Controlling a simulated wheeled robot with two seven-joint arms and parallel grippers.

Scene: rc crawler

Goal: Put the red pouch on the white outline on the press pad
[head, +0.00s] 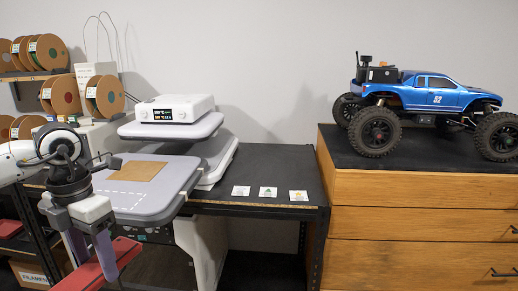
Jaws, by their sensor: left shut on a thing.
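My left gripper (90,262) points down in the lower left of the head view, in front of the press. It is shut on the red pouch (124,254), which looks like a flat red slab held edge-on between the fingers. Part of the pouch is hidden behind the fingers. The grey press pad (168,190) lies behind and above the gripper in the picture. A dashed white outline (128,193) shows on the pad's near part, partly hidden by my arm. A tan square sheet (138,171) lies on the pad further back. My right gripper is out of view.
The press's upper plate and control box (174,108) overhang the pad's back. Three small cards (268,192) lie on the black table (300,170) to the right. A blue RC truck (432,95) stands on a wooden cabinet (400,190). Filament spools (60,95) fill the left shelves.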

